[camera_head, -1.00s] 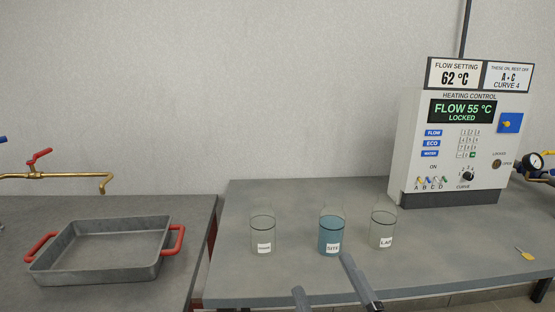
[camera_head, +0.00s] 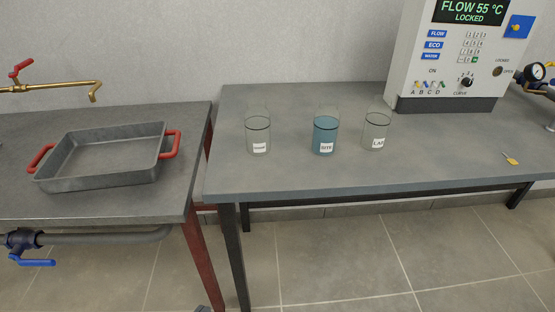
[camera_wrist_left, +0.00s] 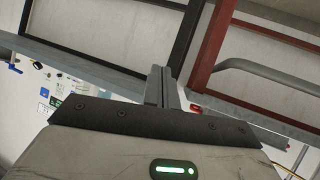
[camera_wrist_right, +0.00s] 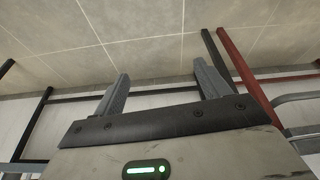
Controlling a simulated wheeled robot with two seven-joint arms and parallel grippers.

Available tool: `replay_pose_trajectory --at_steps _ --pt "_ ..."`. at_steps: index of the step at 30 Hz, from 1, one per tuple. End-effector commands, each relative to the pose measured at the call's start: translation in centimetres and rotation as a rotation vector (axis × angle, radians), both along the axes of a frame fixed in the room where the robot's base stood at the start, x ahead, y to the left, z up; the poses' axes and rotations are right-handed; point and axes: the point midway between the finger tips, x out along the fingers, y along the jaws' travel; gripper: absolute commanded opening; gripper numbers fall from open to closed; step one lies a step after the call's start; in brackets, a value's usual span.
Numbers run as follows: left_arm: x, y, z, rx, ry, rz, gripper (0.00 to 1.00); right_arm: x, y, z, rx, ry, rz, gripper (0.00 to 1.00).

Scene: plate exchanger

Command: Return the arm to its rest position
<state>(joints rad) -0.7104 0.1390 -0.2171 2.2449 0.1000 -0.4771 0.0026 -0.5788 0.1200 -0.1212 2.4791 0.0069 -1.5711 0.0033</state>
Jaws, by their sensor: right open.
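My left gripper shows in the left wrist view (camera_wrist_left: 162,88) with its two fingers together and nothing visible between them. In the head view only a small dark tip, seemingly of the left gripper (camera_head: 203,308), shows at the bottom edge, below the tables. My right gripper (camera_wrist_right: 160,85) is open and empty in the right wrist view, with floor and table legs beyond it. The right gripper is out of the head view. Three beakers stand upright on the right table: a clear one (camera_head: 257,133), a blue-filled SITE one (camera_head: 325,134) and a clear LAF-labelled one (camera_head: 375,130).
A grey tray with red handles (camera_head: 105,170) sits on the left table (camera_head: 190,200), near a brass tap (camera_head: 60,87). The heating control box (camera_head: 455,60) stands on the right table (camera_head: 290,185). A yellow-tagged item (camera_head: 511,159) lies at right. Table legs and a blue-handled valve (camera_head: 38,262) are below.

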Motion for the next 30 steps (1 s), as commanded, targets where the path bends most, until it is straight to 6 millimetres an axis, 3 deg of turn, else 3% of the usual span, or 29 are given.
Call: replay_pose_trajectory --at_steps 19,24,30 --pt "-0.3 0.3 2.1 0.030 0.040 -0.001 0.00 5.4 4.7 1.3 0.175 -0.431 0.052 0.75" --pt "-0.1 0.5 2.6 0.043 0.042 -0.001 0.00 6.1 6.0 2.3 0.239 -0.574 0.049 0.75" --pt "0.0 0.5 2.2 0.050 0.048 -0.001 0.00 6.3 6.4 2.5 0.260 -0.626 0.046 0.75"
